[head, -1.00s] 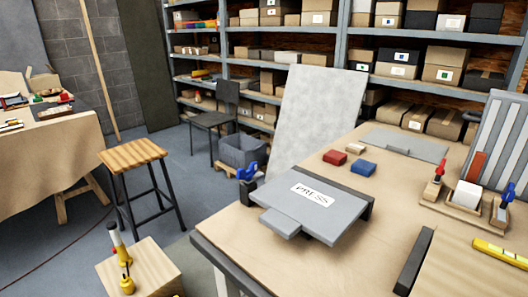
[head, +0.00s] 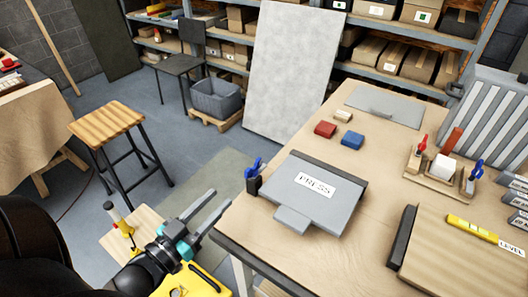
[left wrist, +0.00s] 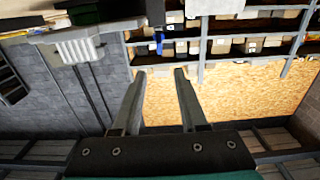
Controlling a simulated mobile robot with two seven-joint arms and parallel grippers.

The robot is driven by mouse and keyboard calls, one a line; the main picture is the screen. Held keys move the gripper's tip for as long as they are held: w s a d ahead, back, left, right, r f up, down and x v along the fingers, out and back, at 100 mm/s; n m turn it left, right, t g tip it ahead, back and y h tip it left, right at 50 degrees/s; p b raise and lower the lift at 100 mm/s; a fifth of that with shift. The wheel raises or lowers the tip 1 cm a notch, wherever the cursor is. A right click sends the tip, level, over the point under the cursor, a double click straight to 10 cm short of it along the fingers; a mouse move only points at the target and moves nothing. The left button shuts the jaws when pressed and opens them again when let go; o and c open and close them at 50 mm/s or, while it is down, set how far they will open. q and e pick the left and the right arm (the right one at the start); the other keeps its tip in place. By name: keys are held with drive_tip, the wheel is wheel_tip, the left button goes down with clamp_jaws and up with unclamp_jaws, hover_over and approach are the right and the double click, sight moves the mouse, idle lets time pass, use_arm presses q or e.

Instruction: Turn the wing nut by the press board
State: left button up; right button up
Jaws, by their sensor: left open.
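The grey press board (head: 315,190), with a white PRESS label, lies on the wooden workbench. A blue wing nut (head: 252,171) sits on a dark block at the board's left corner, by the bench edge. My left gripper (head: 219,199) is open and empty, left of the bench edge and lower in the head view than the wing nut. The two are apart. In the left wrist view, whose picture looks turned over, a blue piece, apparently the wing nut (left wrist: 158,43), shows beyond the gap between the open fingers (left wrist: 159,76). My right gripper is not in view.
A wooden stool (head: 107,124) and a low wooden block with a yellow-and-red tool (head: 122,222) stand left of the bench. Red (head: 325,129) and blue (head: 351,138) blocks lie behind the press board. A dark bar (head: 402,236) lies to its right.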

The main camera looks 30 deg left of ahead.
use_arm(q)
approach(253, 164)
drive_tip(key=shift+w+d, duration=0.1)
drive_tip(key=shift+w, duration=0.4)
drive_tip(key=w, duration=0.8)
drive_tip(key=shift+d, duration=0.3)
drive_tip(key=shift+w, duration=0.5)
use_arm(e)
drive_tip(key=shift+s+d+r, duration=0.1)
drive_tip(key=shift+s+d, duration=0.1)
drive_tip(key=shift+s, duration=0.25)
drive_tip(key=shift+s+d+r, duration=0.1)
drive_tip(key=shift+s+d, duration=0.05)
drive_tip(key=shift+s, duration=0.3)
use_arm(q)
drive_tip(key=shift+c, duration=0.3)
clamp_jaws()
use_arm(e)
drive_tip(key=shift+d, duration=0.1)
